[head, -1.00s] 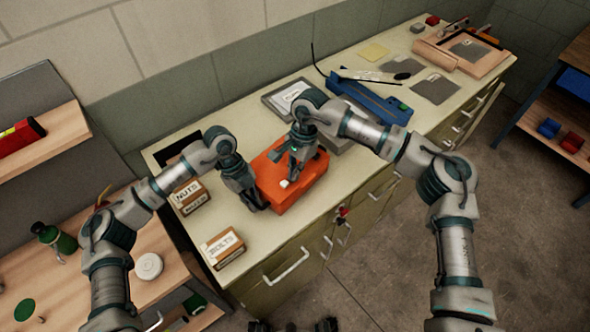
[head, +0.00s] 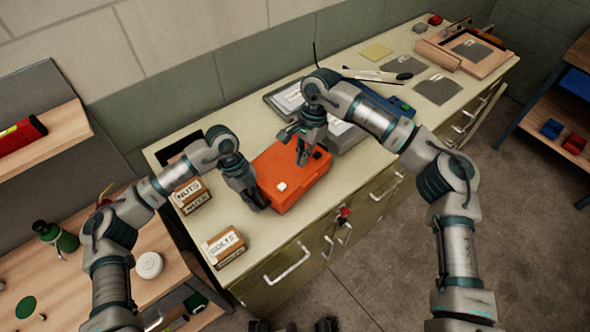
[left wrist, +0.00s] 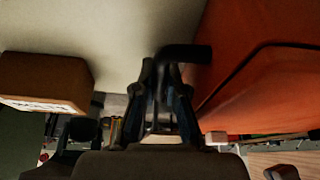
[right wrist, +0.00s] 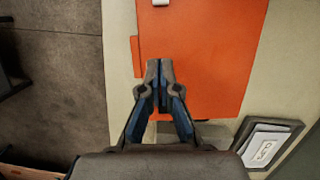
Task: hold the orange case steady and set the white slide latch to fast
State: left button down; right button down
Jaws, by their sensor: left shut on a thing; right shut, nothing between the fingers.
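The orange case (head: 290,178) lies on the bench top, with the small white slide latch (head: 281,187) on its upper face near the left end. No latch markings are legible. My left gripper (head: 260,204) is at the case's left end. In the left wrist view it is shut on a black handle (left wrist: 188,54) beside the orange case (left wrist: 255,75). My right gripper (head: 302,160) is over the case, to the right of the latch, shut and empty. In the right wrist view its closed fingertips (right wrist: 160,68) are over the orange surface, and the latch (right wrist: 160,3) shows at the top edge, apart from them.
Boxes marked NUTS (head: 188,192) and BOLTS (head: 223,245) stand left of the case. The bench's front edge (head: 330,210) is close to the case.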

jog(key=s+v, duration=0.1)
jog(key=v, duration=0.5)
jog(key=shift+w, duration=0.45)
pick_arm(q)
jog(key=c, duration=1.2)
grip_release()
jog(key=shift+o, duration=0.2)
jog(key=shift+a+r, duration=0.1)
